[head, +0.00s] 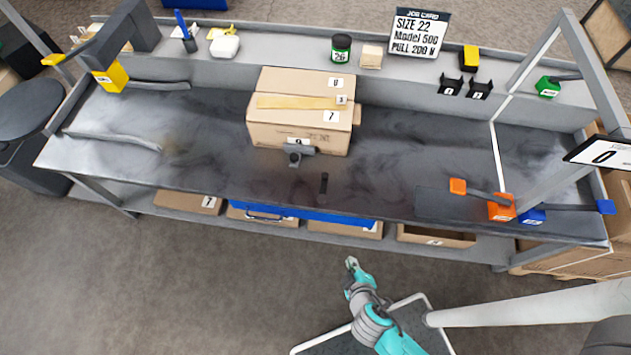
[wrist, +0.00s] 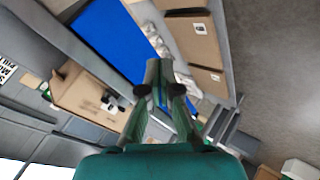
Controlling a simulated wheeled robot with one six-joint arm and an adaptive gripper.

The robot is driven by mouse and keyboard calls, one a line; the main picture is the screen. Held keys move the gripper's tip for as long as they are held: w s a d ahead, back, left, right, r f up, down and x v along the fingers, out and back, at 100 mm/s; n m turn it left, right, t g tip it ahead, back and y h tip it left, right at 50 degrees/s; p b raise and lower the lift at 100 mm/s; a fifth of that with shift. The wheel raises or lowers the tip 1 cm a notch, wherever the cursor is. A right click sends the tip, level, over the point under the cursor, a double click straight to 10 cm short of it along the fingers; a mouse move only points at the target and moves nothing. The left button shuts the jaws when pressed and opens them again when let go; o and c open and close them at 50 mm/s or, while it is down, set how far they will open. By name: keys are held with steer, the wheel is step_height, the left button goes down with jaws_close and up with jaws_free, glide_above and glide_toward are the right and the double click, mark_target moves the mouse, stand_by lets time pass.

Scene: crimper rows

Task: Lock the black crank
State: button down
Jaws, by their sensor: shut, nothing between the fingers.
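My gripper (head: 352,264) is shut and empty, in front of the bench and apart from the handle. Its closed fingers (wrist: 160,78) fill the middle of the wrist view, where I cannot clearly make out the handle.
A large cardboard box (head: 262,133) occupies the bench centre. Orange (head: 500,207) and blue (head: 532,216) tools lie at the front right, and a yellow one (head: 110,78) at the back left. A blue drawer (head: 290,211) and boxes sit below. The floor in front is clear.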

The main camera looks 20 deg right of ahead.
steer(key=w+a+r+h, duration=0.1)
steer(key=w+a+h, duration=0.1)
steer(key=w, duration=0.3)
steer(key=w+a+r+t+h, duration=0.1)
steer(key=w+a+r+h, duration=0.1)
steer(key=w, duration=0.4)
steer(key=w+a+r+h, duration=0.1)
steer(key=w+a+h, duration=0.2)
steer(key=w+a, duration=0.1)
steer(key=shift+w+r+t, duration=0.2)
steer(key=shift+w+t, duration=0.1)
steer(key=shift+w, duration=0.35)
steer(key=w+a+r+h, duration=0.2)
steer(key=a+r, duration=0.3)
steer(key=shift+w+r+m+t+h, duration=0.15)
steer(key=shift+w+m+t+h, duration=0.05)
steer(key=shift+m+t+h, duration=0.1)
